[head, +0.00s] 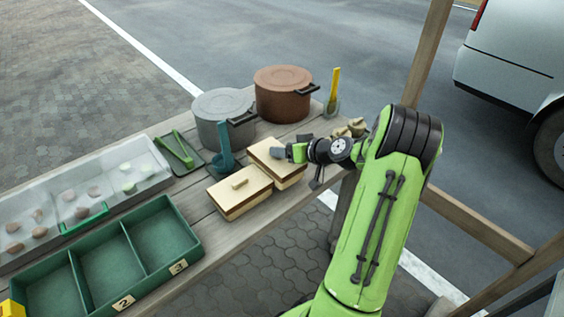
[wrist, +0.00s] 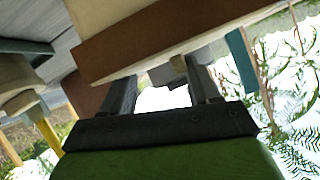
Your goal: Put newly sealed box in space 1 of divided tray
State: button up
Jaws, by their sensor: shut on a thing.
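Two cream boxes with brown sides and lids are on the wooden table. The farther box (head: 270,154) is at my gripper (head: 284,152), which is shut at its top, apparently on the lid's handle. In the wrist view this box (wrist: 170,45) fills the top, right beyond the fingers (wrist: 160,88). I cannot tell whether it is lifted off the table. The nearer box (head: 234,200), with a bar handle on its lid, stands beside it. The green divided tray (head: 122,228) is at lower left; labels 2 and 3 show on its front, and its left end is cut off.
A clear bin (head: 150,178) with pebbles lies behind the tray. A green dish (head: 180,150) with a tool, a teal scoop holder (head: 225,160), a grey pot (head: 222,106) and a brown pot (head: 284,82) stand nearby. A yellow-handled tool (head: 334,85) is at the back. Wooden posts are at right.

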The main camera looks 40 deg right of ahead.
notch_tip(320, 180, down, 3)
jog(key=shift+f+b, duration=0.1)
jog(key=shift+b, duration=0.35)
jog(key=o, duration=1.6)
jog(key=shift+c, duration=0.2)
